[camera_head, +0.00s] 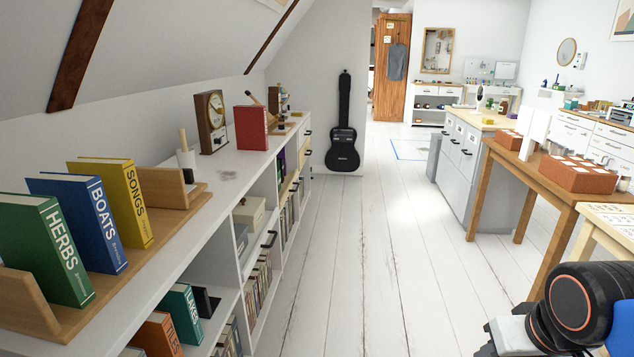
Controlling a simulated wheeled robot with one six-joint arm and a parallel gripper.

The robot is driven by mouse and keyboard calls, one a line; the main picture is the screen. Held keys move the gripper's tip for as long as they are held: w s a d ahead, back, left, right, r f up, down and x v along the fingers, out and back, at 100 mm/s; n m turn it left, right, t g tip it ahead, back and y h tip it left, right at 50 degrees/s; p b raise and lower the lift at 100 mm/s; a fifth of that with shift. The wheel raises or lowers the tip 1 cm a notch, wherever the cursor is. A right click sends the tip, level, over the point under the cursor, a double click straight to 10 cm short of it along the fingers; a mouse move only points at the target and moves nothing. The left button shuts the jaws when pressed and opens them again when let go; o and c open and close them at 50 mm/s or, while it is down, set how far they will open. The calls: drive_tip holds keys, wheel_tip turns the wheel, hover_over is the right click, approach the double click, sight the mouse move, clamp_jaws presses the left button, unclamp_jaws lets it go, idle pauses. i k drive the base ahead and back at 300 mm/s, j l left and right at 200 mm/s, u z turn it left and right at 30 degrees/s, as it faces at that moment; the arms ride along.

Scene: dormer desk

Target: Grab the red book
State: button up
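The red book (251,128) stands upright on top of the long white shelf unit (232,186), towards its far end. It is right of a dark wooden clock-like box and apart from the book rack in the foreground. Its lettering is too small to read. Part of my own arm shows at the bottom right, far from the red book. My gripper's fingers are not in view.
A wooden rack (150,217) holds a green book (46,245), a blue book (85,225) and a yellow book (118,195). The plank floor (370,260) is clear up to the guitar case (343,135). Tables line the right.

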sight(251, 122)
drive_tip(key=i+z, duration=0.1)
drive_tip(key=i, duration=1.6)
drive_tip(key=i+u, duration=0.15)
drive_tip(key=i, duration=0.35)
drive_tip(key=i+l+u, duration=0.2)
drive_tip(key=i, duration=0.25)
drive_tip(key=i+u, duration=0.15)
drive_tip(key=i, duration=0.35)
